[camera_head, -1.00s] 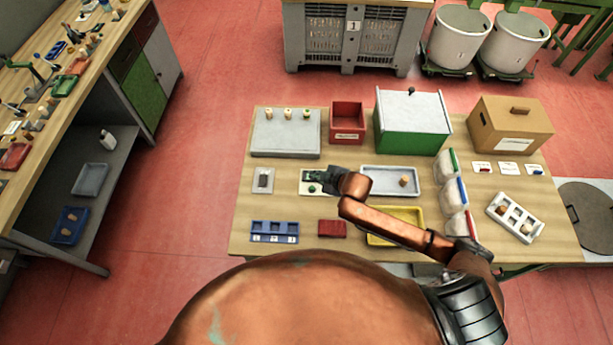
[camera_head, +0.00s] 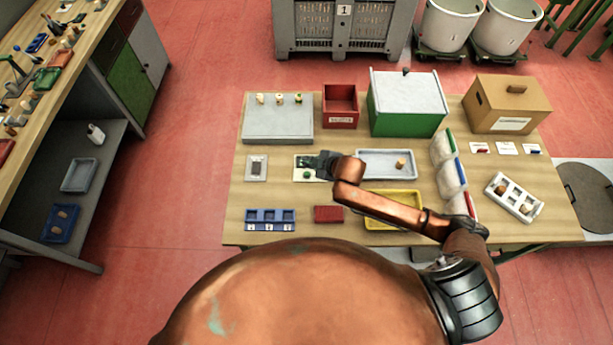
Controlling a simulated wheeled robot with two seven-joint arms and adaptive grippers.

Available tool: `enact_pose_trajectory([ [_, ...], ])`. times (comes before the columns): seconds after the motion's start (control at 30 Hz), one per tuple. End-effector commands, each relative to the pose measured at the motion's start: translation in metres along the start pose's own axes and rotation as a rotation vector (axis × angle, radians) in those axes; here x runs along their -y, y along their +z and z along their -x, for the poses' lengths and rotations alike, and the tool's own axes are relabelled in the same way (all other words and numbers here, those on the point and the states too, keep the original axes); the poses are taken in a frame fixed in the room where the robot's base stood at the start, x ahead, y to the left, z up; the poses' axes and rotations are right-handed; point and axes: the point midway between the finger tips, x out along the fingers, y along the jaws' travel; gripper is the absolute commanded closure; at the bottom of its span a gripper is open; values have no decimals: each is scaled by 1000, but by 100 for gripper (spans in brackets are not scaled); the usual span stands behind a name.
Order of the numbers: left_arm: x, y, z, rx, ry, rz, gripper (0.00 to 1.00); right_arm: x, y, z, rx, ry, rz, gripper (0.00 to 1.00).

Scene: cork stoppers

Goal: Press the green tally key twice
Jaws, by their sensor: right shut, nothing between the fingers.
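The tally device is a small white plate (camera_head: 297,174) with green parts on the wooden table, left of the grey tray. A dark green part (camera_head: 306,161) lies at its back and a small round green key (camera_head: 307,174) nearer the front. My right gripper (camera_head: 322,164) is dark and shut, with nothing held. It is over the right edge of the plate, close beside the green parts, and hides some of that edge. I cannot tell whether it touches the key. My left gripper is not in view.
A grey tray (camera_head: 372,173) with a cork stands right of my gripper, and a yellow tray (camera_head: 371,222) lies below my forearm. A red block (camera_head: 328,214) and a blue compartment tray (camera_head: 270,226) are in front. A grey pad (camera_head: 256,168) lies left of the plate.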

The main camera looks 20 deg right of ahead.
Motion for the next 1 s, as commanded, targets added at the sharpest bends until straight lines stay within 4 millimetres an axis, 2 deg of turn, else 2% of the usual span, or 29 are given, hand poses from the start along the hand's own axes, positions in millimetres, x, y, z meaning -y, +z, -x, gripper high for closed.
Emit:
enact_pose_trajectory([
  [0.03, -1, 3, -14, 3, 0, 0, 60, 7, 7, -9, 0, 0, 0, 100],
  [0.23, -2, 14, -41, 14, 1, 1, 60, 18, 18, -25, 0, 0, 0, 100],
  [0.5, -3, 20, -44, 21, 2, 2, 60, 28, 28, -38, 0, 0, -1, 100],
  [1.0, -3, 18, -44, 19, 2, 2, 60, 28, 28, -38, 0, 0, -1, 100],
])
